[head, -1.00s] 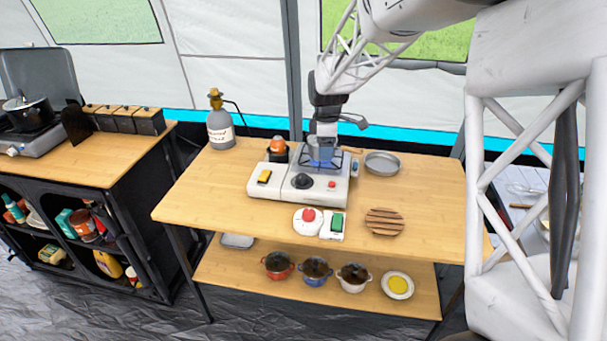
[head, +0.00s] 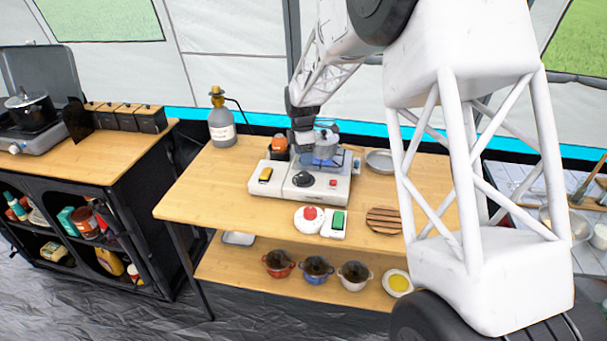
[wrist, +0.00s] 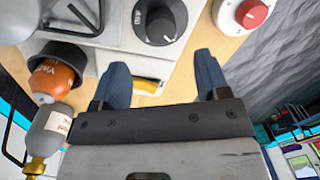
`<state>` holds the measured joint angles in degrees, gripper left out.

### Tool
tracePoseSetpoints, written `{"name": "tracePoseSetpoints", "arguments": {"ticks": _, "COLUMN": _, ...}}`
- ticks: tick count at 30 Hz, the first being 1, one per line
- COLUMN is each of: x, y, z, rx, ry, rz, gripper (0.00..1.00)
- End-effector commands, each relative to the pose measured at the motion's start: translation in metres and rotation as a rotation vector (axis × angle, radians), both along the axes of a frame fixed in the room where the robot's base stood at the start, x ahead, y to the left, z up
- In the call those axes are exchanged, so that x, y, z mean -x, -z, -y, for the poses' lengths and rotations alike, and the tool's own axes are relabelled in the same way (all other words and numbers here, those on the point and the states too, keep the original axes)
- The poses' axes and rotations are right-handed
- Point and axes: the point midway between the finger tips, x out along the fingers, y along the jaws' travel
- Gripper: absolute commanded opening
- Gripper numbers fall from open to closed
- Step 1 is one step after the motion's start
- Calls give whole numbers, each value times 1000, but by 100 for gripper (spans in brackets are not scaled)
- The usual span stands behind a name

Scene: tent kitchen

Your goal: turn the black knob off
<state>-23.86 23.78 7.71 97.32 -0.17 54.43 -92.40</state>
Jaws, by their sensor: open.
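The black knob (head: 304,179) is on the front of the white camp stove (head: 333,189), between a yellow switch (head: 265,174) and a small red knob (head: 333,183). In the wrist view the black knob (wrist: 160,24) is at the top centre, with a pale mark on its face. My gripper (wrist: 162,76) is open and empty. Its two blue fingers point toward the knob, one on each side of it in the picture, and do not touch it. In the head view my dark wrist hangs over the rear of the stove, and the fingertips are hard to make out.
A red-topped white device (head: 309,218) and a green-buttoned one (head: 335,224) sit in front of the stove. An orange can (wrist: 50,78) in a black cup and a grey bottle (head: 221,126) stand left. A pan (head: 379,161) is right. The table's left front is clear.

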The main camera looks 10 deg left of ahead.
Motion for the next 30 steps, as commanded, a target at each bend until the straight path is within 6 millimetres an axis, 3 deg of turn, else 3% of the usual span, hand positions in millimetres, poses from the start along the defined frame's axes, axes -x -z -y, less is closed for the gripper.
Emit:
{"name": "tracePoseSetpoints", "arguments": {"ticks": 8, "x": 1, "y": 14, "z": 1, "rx": 0, "ry": 1, "rz": -1, "gripper": 69}}
{"name": "tracePoseSetpoints", "arguments": {"ticks": 22, "x": 4, "y": 67, "z": 2, "rx": 1, "ry": 1, "rz": -2, "gripper": 69}}
{"name": "tracePoseSetpoints", "arguments": {"ticks": 30, "x": 4, "y": 78, "z": 2, "rx": 0, "ry": 1, "rz": 0, "gripper": 69}}
